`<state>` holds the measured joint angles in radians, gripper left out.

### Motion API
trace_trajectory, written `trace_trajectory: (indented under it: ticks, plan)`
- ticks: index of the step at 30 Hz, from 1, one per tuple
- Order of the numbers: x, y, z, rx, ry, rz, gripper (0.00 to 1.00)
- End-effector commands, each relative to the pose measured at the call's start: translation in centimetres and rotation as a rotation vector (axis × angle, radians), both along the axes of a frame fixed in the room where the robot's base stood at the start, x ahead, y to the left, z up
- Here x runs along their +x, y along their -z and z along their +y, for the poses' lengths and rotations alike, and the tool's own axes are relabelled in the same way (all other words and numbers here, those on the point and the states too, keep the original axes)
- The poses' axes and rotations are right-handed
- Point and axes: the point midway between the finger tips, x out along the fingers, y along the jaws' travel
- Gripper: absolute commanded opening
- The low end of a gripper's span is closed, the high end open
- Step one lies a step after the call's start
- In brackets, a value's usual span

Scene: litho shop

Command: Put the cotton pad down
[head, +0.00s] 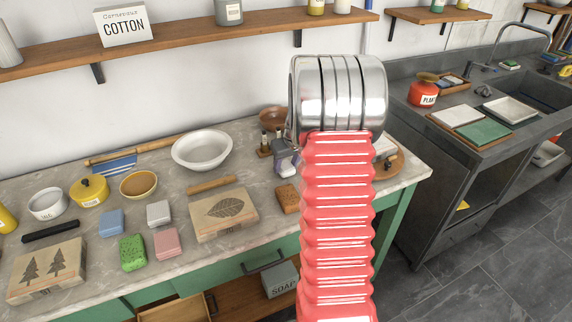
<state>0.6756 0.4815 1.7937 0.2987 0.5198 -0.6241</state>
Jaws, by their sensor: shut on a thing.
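My red ribbed arm with its silver joint rings stands in the middle of the head view and covers part of the worktable. My gripper is hidden behind it, so I cannot see its jaws or a cotton pad in them. A white box labelled COTTON (123,24) stands on the wall shelf at the upper left. A small grey-lilac object (286,163) shows at the arm's left edge; I cannot tell what it is.
The stone-topped worktable (95,222) carries a white bowl (202,150), a leaf-carved block (225,212), a tree-carved block (47,270), and a white block (158,214) among coloured ones. A dark sink unit (490,155) stands at right.

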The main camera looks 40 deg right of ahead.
Motion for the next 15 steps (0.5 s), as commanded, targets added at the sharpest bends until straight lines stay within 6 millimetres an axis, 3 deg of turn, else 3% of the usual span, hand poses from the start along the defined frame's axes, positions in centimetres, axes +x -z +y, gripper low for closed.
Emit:
trace_trajectory:
  ticks: [9,10,15]
  plan:
    - [-0.02,0.17,-0.02,0.0,0.0,0.0,0.22]
    - [-0.02,0.19,-0.03,0.0,0.0,0.0,0.43]
    - [-0.02,0.16,-0.04,0.0,0.0,0.0,0.55]
